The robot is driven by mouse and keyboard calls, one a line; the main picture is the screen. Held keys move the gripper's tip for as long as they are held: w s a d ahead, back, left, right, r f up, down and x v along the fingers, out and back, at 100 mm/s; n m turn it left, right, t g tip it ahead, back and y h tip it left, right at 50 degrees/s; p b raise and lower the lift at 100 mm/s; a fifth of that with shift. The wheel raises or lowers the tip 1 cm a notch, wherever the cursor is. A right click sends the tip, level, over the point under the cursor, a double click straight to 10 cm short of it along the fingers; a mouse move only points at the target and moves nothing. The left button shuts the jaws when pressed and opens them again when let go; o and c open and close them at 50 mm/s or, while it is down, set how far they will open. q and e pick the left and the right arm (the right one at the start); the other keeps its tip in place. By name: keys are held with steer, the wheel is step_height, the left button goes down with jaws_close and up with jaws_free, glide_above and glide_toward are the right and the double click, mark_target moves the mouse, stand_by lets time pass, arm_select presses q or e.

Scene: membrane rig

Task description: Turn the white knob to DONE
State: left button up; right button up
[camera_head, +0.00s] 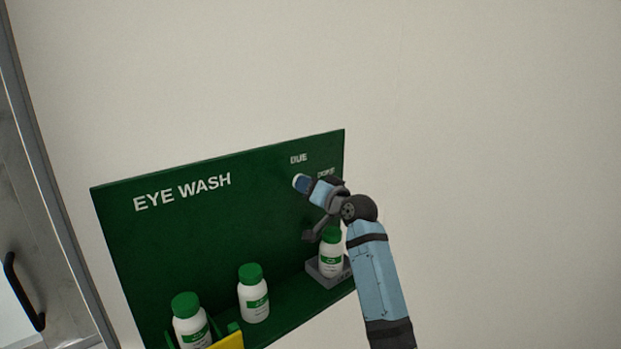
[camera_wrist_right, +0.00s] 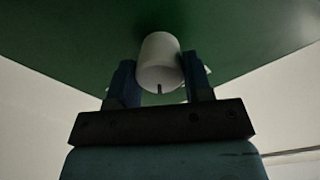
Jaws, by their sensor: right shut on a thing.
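The white knob (camera_wrist_right: 160,62) sits on the green board and shows between the two fingers of my right gripper (camera_wrist_right: 160,85) in the right wrist view. A short dark mark on the knob points toward the gripper's palm. In the head view my right gripper (camera_head: 303,184) reaches the board near its right end and is shut on the knob, which is mostly hidden there. The label DUE (camera_head: 298,158) is above the gripper. The label DONE (camera_head: 326,174) is to its right, partly covered by the gripper. My left gripper is not in view.
The green EYE WASH board (camera_head: 220,230) has a shelf with white green-capped bottles: one at left (camera_head: 190,322), one in the middle (camera_head: 253,294), and one on a grey stand (camera_head: 330,252) below my right wrist. A yellow item (camera_head: 228,341) is at the bottom. A door handle (camera_head: 22,290) is far left.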

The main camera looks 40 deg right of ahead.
steer(key=shift+r+m+p, duration=0.1)
steer(key=shift+m+p, duration=0.2)
steer(key=shift+m, duration=0.7)
steer(key=m, duration=0.2)
steer(key=shift+m, duration=2.4)
steer(key=shift+y, duration=0.3)
steer(key=o, duration=0.9)
